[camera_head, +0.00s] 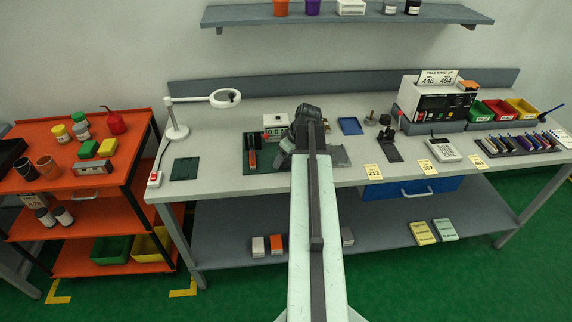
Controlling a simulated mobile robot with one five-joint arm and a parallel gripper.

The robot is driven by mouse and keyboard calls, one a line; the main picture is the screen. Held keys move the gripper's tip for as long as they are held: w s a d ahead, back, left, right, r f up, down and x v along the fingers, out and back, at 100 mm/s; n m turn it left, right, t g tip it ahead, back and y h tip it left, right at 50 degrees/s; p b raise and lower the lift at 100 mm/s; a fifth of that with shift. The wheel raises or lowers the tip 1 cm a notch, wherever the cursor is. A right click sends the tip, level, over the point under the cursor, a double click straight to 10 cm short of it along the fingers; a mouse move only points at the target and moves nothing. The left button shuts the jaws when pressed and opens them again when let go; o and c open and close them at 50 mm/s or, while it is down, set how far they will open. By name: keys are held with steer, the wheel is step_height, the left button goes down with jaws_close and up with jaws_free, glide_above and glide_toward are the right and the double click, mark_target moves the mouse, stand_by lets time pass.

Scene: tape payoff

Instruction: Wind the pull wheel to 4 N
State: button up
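My arm reaches over the middle of the grey workbench (222,171), and its dark end with my gripper (306,120) is above the bench. The fingertips are hidden or too small to tell whether they are open or shut. A small white box with a lit display (276,121) stands just left of my gripper; the display seems to read 0.0. A green base plate (262,165) lies in front of it with an orange-and-black upright part (252,151). I cannot make out the pull wheel; my arm hides part of this area.
A magnifier lamp (176,130) and a dark green mat (184,169) are on the left. A blue tray (350,126), a black stand (390,146), a calculator-like device (444,150) and a boxed instrument (436,102) are on the right. An orange cart (130,150) stands left. A shelf (345,17) hangs above.

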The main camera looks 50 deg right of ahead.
steer(key=shift+w+f, duration=0.1)
steer(key=shift+f, duration=0.1)
steer(key=c, duration=1.4)
steer(key=shift+o, duration=0.5)
steer(key=shift+d+r, duration=0.1)
steer(key=shift+d, duration=0.2)
steer(key=shift+a, duration=0.2)
steer(key=shift+c, duration=0.3)
steer(key=shift+a+m+h, duration=0.25)
steer(key=shift+m+h, duration=0.15)
steer(key=shift+m, duration=0.4)
steer(key=m+h, duration=0.1)
steer(key=m, duration=0.4)
steer(key=shift+a+g+h, duration=0.15)
steer(key=shift+g+h, duration=0.15)
steer(key=shift+h, duration=0.1)
steer(key=m+g+h, duration=0.1)
steer(key=m, duration=0.5)
steer(key=shift+w+m+g+h, duration=0.15)
steer(key=shift+m+g+h, duration=0.15)
steer(key=shift+g+h, duration=0.1)
steer(key=shift+a, duration=0.1)
